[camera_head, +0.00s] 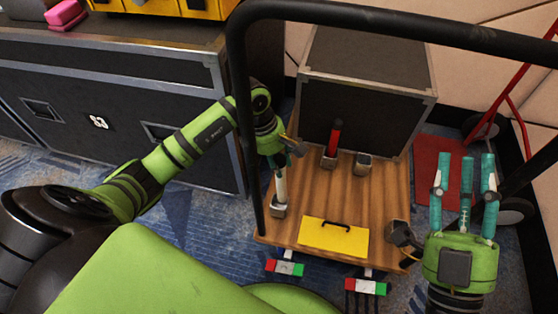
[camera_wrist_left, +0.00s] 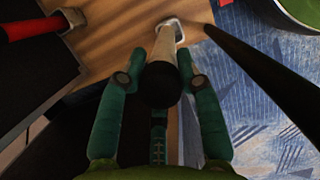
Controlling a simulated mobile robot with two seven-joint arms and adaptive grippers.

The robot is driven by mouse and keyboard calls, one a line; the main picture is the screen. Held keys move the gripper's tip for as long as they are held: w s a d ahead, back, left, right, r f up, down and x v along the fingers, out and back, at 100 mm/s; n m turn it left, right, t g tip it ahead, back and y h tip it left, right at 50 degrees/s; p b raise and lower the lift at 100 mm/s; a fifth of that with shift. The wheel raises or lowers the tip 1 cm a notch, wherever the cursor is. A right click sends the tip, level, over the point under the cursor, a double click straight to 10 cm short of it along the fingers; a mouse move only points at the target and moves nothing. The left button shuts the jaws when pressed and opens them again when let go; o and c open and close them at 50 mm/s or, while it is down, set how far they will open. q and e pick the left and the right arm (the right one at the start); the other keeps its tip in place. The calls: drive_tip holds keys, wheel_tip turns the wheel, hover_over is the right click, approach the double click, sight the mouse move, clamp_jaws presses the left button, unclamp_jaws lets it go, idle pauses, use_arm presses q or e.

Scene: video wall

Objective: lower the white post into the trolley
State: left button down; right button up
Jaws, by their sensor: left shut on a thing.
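The white post (camera_head: 281,187) stands nearly upright at the left front of the wooden trolley (camera_head: 385,195). My left gripper (camera_head: 279,160) is shut on its upper part; the left wrist view shows the post's black top (camera_wrist_left: 160,86) between the fingers. The post's lower end is at a grey metal socket (camera_head: 278,210), also in the left wrist view (camera_wrist_left: 172,28); I cannot tell how deep it sits. A red post (camera_head: 334,135) stands in a back socket, with another socket (camera_head: 363,162) beside it, apparently empty. My right gripper (camera_head: 465,182) is open and empty, right of the trolley.
The trolley's black handle bar (camera_head: 243,110) rises close to my left arm. A black case (camera_head: 365,90) stands at the trolley's back. A yellow plate (camera_head: 333,237) lies at the front. A large flight case (camera_head: 110,100) is at left, a red hand truck (camera_head: 510,95) at right.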

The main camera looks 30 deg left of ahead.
use_arm(q)
drive_tip(key=shift+y+p, duration=0.3)
idle(0.5)
drive_tip(key=shift+f, duration=0.1)
idle(1.4)
drive_tip(key=shift+a+b+x, duration=0.2)
drive_tip(key=shift+b+x, duration=0.7)
drive_tip(key=shift+x, duration=0.05)
drive_tip(key=shift+a+b+x, duration=0.25)
drive_tip(key=shift+b+x, duration=0.6)
drive_tip(key=shift+x, duration=0.15)
drive_tip(key=shift+a+b+x, duration=0.2)
drive_tip(key=shift+b+x, duration=0.7)
drive_tip(key=shift+x, duration=0.05)
drive_tip(key=shift+s+f+b, duration=0.2)
drive_tip(key=shift+f+b, duration=0.2)
drive_tip(key=shift+f, duration=0.35)
drive_tip(key=c, duration=0.8)
unclamp_jaws()
drive_tip(key=shift+o, duration=0.5)
drive_tip(key=o, duration=0.4)
